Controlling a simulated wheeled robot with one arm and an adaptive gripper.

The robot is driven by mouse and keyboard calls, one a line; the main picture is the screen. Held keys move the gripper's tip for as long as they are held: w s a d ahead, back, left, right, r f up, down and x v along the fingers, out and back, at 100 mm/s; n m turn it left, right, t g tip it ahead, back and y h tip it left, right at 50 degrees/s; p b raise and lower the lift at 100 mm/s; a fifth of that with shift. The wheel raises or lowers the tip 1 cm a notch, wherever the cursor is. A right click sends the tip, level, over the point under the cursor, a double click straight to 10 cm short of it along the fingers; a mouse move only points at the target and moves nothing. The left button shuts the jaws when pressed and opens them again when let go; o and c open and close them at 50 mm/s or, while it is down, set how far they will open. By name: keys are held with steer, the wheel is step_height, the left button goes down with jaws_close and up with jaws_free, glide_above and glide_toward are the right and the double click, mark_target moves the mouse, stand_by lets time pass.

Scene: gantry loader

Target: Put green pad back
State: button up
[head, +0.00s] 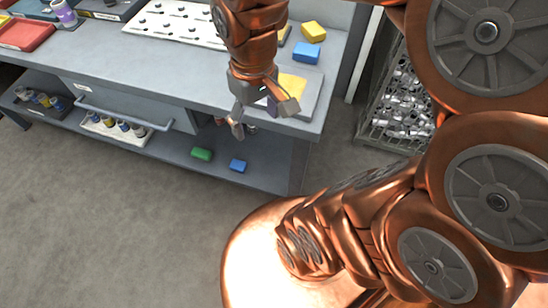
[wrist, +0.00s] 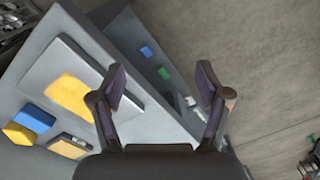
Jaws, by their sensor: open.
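The green pad (head: 202,154) lies on the lower shelf of the bench, to the left of a blue pad (head: 238,166). In the wrist view the green pad (wrist: 164,73) shows small and far below, between the fingers. My gripper (head: 264,117) is open and empty at the bench's front edge, above and to the right of the green pad in the head view. Its two spread fingers (wrist: 162,84) also show in the wrist view. A yellow pad (head: 292,83) lies on a pale plate (head: 312,95) on the bench top, partly hidden by my gripper.
Another yellow pad (head: 313,31) and a blue pad (head: 306,53) lie on the bench top (head: 180,72). A drawer handle (head: 125,113) juts from the front. Bottles in a white tray (head: 108,133) stand on the lower shelf. A wire basket (head: 395,115) stands right. Floor in front is clear.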

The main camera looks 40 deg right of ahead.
steer(key=s+a+f+g, duration=0.1)
steer(key=s+a+f, duration=0.1)
steer(key=s, duration=0.6)
steer(key=shift+s+f+m, duration=0.3)
steer(key=shift+s+f, duration=0.05)
steer(key=shift+f, duration=0.05)
steer(key=shift+a, duration=0.1)
step_height(320, 180, up, 7)
steer(key=p, duration=0.6)
steer(key=shift+f+p, duration=0.15)
steer(key=shift+p, duration=0.2)
